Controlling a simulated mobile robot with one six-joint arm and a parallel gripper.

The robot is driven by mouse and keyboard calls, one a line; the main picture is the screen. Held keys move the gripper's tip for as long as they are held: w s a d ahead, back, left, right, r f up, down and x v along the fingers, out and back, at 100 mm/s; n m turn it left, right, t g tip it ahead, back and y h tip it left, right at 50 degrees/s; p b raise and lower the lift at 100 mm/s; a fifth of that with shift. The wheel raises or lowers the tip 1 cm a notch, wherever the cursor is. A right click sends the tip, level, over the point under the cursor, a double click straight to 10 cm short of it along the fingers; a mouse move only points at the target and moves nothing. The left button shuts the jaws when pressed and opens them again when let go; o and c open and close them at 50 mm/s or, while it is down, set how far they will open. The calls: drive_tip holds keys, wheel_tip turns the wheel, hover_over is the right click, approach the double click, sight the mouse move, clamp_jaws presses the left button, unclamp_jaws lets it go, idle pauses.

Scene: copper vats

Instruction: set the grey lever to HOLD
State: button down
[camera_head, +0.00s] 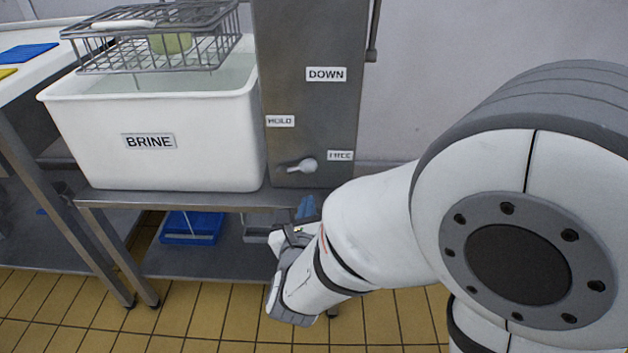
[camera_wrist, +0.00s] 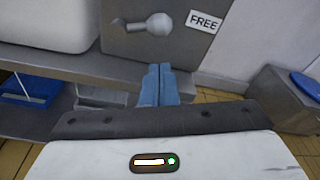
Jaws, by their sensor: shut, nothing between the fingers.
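The grey lever (camera_head: 303,166) is low on the front of a steel panel (camera_head: 300,40). Its round pale knob points right, towards the FREE label (camera_head: 340,155). The HOLD label (camera_head: 280,121) is above and left of the lever, and the DOWN label (camera_head: 326,74) is higher up. In the wrist view the lever (camera_wrist: 150,24) lies just beyond my fingertips, left of the FREE label (camera_wrist: 204,21). My gripper (camera_wrist: 160,68) has its blue fingers together with nothing between them. In the head view my gripper (camera_head: 306,204) is below the lever, apart from it.
A white BRINE tub (camera_head: 190,160) stands left of the panel on a steel bench (camera_head: 150,197), with a wire basket (camera_head: 150,50) above it. A blue tray (camera_head: 192,228) is on the lower shelf. A grey bin (camera_wrist: 278,95) with a blue lid is at the right.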

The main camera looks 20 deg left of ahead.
sight(301, 168)
drive_tip(key=b+x, duration=0.2)
drive_tip(key=x, duration=0.8)
drive_tip(key=shift+r, duration=0.1)
